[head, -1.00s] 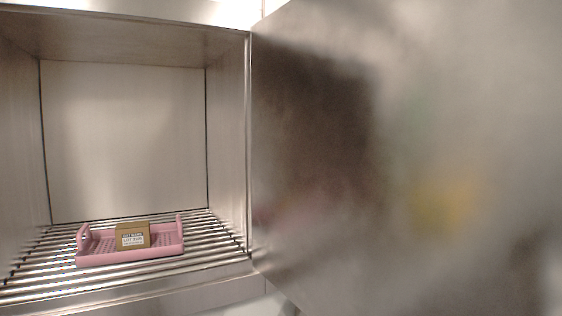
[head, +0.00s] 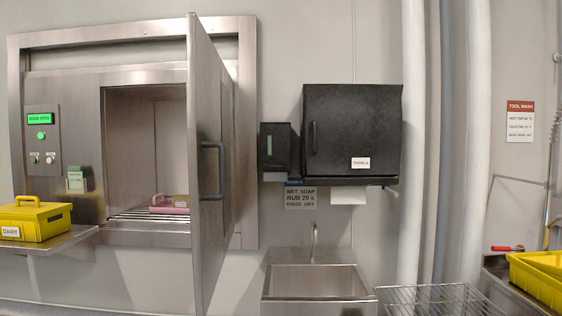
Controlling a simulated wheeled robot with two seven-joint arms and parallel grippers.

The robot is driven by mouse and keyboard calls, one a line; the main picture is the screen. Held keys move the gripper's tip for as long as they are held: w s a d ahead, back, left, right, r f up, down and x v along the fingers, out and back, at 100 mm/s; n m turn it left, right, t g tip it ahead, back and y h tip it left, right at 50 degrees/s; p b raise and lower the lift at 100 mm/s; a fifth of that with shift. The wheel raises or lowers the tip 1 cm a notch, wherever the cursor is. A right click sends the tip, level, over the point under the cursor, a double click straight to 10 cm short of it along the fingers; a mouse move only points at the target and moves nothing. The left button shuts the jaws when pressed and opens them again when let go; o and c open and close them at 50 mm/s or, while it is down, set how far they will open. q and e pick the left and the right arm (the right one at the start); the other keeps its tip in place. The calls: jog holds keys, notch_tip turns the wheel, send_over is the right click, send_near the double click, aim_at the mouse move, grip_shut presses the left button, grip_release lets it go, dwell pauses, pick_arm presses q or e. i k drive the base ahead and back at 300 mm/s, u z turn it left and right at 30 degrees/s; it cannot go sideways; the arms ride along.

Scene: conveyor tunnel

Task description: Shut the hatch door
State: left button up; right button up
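The steel hatch door (head: 207,245) stands open, hinged at the right side of the hatch opening. It sticks out toward me and shows nearly edge-on. A dark bar handle (head: 222,171) is on its right-hand face. The hatch opening (head: 118,120) has a roller floor inside. Neither of my grippers is in view.
A yellow DAIRY crate (head: 36,222) sits on a steel shelf (head: 60,241) at the left. A control panel (head: 42,134) has a lit green display. A sink (head: 315,281), wire rack (head: 440,299) and black towel dispenser (head: 352,134) are to the right.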

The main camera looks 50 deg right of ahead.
aim_at(210, 89)
jog(key=u, duration=0.55)
jog(key=k, duration=0.15)
jog(key=z, duration=1.65)
jog(key=i, duration=1.6)
jog(key=u, duration=2.05)
jog(key=k, duration=1.15)
jog(key=z, duration=0.15)
